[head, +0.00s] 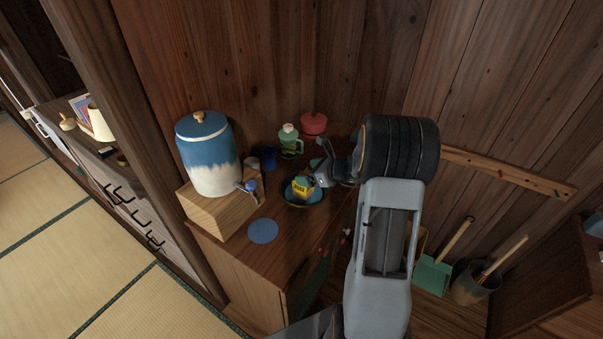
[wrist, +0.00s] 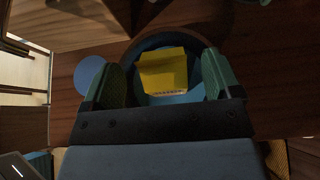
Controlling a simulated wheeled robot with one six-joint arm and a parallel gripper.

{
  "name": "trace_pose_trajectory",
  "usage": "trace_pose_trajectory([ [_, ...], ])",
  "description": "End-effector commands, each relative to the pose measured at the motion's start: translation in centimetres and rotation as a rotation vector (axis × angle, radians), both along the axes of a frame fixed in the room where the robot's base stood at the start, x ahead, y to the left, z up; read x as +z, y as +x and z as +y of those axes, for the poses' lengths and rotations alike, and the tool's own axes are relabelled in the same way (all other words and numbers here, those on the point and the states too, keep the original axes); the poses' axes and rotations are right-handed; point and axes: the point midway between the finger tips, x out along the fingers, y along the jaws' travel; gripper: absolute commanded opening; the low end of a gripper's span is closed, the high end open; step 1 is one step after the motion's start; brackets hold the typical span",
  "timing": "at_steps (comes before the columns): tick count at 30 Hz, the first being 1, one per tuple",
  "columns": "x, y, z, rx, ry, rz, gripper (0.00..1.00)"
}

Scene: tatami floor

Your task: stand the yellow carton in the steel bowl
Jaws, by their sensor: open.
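The yellow carton (head: 301,188) is inside the outline of a dark-rimmed bowl with a blue inside (head: 306,204) on the wooden cabinet top. In the wrist view the carton (wrist: 163,72) sits near the middle of the bowl (wrist: 168,99). It looks roughly upright, but I cannot tell whether it leans or rests on the bottom. My gripper (wrist: 163,66) is open, its green-padded fingers on either side of the carton with visible gaps. In the head view my gripper (head: 316,178) is at the bowl and hides part of the carton's right side.
A blue-and-white lidded jar (head: 210,160) stands on a wooden box (head: 222,208) at left, with a blue-ended tap. A flat blue disc (head: 263,230) lies in front.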

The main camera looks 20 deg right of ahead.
Motion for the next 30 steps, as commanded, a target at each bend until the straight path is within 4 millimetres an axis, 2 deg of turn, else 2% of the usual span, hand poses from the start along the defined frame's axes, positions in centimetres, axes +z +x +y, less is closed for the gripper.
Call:
trace_pose_trajectory([
  [3,1.2,-1.8,-1.3,-0.003,-0.002,-0.002,0.84],
  [9,2.7,-4.1,-2.9,-0.004,-0.002,-0.001,0.84],
  [13,3.3,-5.1,-3.5,-0.001,0.0,0.0,0.84],
  [15,3.8,-5.5,-3.1,0.023,-0.02,-0.003,0.84],
  [17,4.3,-6.0,-1.8,0.09,-0.074,-0.01,0.84],
  [20,5.6,-7.7,2.4,0.318,-0.257,-0.039,0.84],
  [24,7.2,-12.4,9.0,0.801,-0.647,-0.141,0.84],
  [27,7.8,-16.1,11.8,1.149,-0.93,-0.239,0.84],
  [30,8.4,-19.1,13.0,1.453,-1.181,-0.338,0.84],
])
